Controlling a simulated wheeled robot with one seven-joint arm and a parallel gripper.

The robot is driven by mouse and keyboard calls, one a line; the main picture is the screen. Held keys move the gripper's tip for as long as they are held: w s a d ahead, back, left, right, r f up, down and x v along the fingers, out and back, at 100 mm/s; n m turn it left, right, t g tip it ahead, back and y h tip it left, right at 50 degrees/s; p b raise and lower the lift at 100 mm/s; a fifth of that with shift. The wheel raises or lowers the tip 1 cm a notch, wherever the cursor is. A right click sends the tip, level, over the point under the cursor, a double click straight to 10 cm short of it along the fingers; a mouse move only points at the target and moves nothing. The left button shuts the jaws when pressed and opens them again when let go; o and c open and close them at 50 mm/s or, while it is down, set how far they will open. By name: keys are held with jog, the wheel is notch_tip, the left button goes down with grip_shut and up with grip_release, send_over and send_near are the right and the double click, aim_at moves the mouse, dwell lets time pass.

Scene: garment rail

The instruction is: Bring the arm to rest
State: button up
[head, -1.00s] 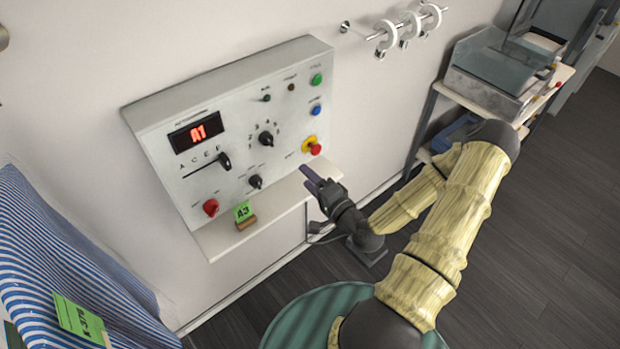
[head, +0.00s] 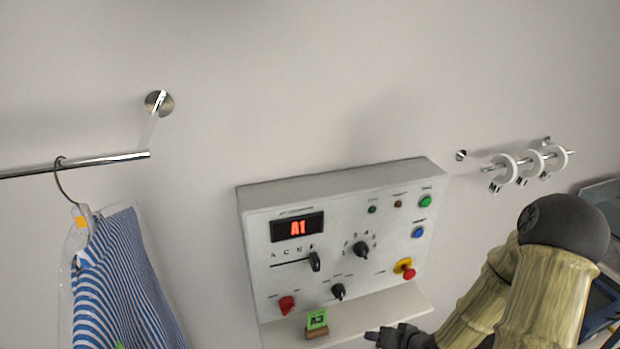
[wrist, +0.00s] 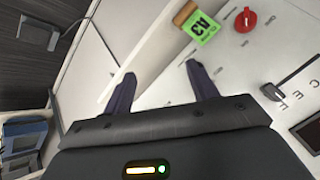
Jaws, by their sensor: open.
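My arm in its tan sleeve comes in at the lower right of the head view. My gripper (head: 376,336) shows only in part at the bottom edge there, just below the shelf of the control panel (head: 340,176). In the wrist view my gripper (wrist: 158,82) has its two dark fingers spread apart, with nothing between them. Past the fingers lie the pale shelf (wrist: 165,65) and the panel face with its red knob (wrist: 246,20). The green A3 tag (head: 317,319) stands on the shelf, and it also shows in the wrist view (wrist: 201,27).
A striped garment (head: 122,285) in clear plastic hangs from a metal rail (head: 105,160) at the left. White rings (head: 531,163) hang on a short wall bar at the right. The wall above the panel is bare.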

jog(key=s+a+r+n+g+h+b, duration=0.2)
jog(key=s+r+n+g+h+b, duration=0.1)
jog(key=s+r, duration=0.5)
jog(key=shift+s+a+r+g+h+b, duration=0.25)
jog(key=shift+s+a+g+h+b, duration=0.2)
jog(key=shift+s+g+b, duration=0.6)
jog(key=shift+w+t, duration=0.1)
jog(key=shift+t, duration=0.15)
dwell(1.1)
